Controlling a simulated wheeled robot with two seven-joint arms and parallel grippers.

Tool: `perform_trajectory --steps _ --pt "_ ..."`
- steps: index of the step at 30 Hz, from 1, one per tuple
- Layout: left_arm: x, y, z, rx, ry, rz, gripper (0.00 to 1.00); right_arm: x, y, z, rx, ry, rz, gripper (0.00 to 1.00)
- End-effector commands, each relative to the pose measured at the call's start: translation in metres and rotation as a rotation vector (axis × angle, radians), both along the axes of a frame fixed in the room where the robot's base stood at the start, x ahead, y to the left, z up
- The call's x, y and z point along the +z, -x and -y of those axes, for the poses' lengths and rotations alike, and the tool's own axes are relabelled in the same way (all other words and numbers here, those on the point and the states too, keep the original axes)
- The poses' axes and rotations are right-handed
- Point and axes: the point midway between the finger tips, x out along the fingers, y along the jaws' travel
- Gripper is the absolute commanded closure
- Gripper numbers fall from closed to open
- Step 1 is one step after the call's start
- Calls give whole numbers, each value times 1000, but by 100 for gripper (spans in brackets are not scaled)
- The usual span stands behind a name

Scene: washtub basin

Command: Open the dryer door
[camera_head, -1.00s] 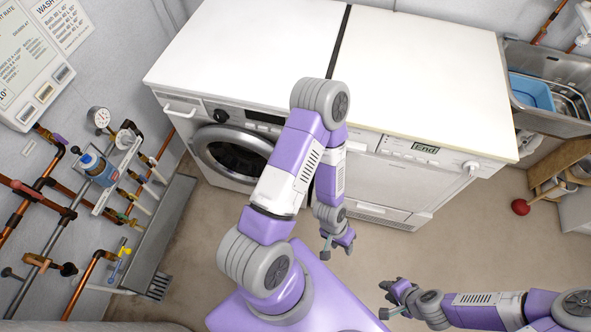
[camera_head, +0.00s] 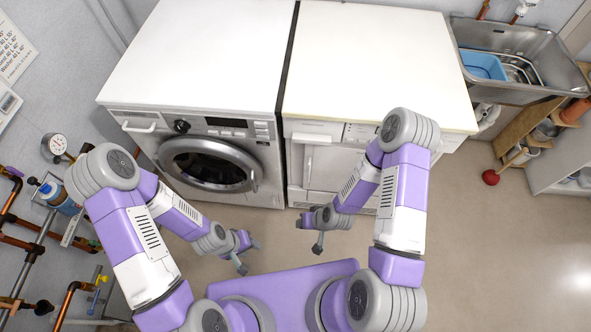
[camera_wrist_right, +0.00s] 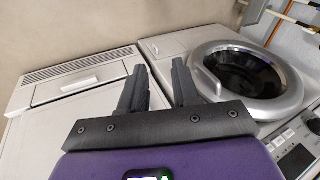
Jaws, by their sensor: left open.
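The dryer (camera_head: 324,166) is the white machine on the right, with a squarish front door (camera_head: 332,168) that looks shut. My right arm hides part of its front and control panel. My left gripper (camera_head: 250,257) is open and empty, over the floor in front of the washer. My right gripper (camera_head: 310,236) is in front of the dryer's lower left, apart from it. In the right wrist view its two fingers (camera_wrist_right: 159,68) are spread with nothing between them. That view also shows the dryer front (camera_wrist_right: 75,88) at left, tilted.
A washing machine (camera_head: 190,60) with a shut round door (camera_head: 210,165) stands left of the dryer. Pipes and a gauge (camera_head: 55,147) line the left wall. A metal sink (camera_head: 540,45) and wooden shelf (camera_head: 520,130) are at right. The floor before the dryer is clear.

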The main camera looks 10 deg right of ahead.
Motion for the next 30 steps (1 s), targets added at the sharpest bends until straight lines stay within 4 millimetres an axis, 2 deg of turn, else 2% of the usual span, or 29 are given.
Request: perform_trajectory --steps 1,3,6,10,13,18,23,30 --pt "-13 0 0 0 0 0 57 -23 -22 -1 7 7 103 69" --pt "-23 0 0 0 0 0 57 -42 -56 -1 20 28 279 69" --pt "-38 0 0 0 0 0 57 -61 -101 3 11 81 541 69" --pt "-55 0 0 0 0 0 57 -71 -141 14 -41 181 850 69" --pt "-65 0 0 0 0 0 57 -71 -156 27 -104 271 1036 69" --pt "-75 0 0 0 0 0 57 -67 -161 45 -201 397 1227 69" --pt "-79 0 0 0 0 0 57 -64 -163 53 -240 449 1290 69" --pt "-91 0 0 0 0 0 57 -64 -197 57 -244 455 1299 69"
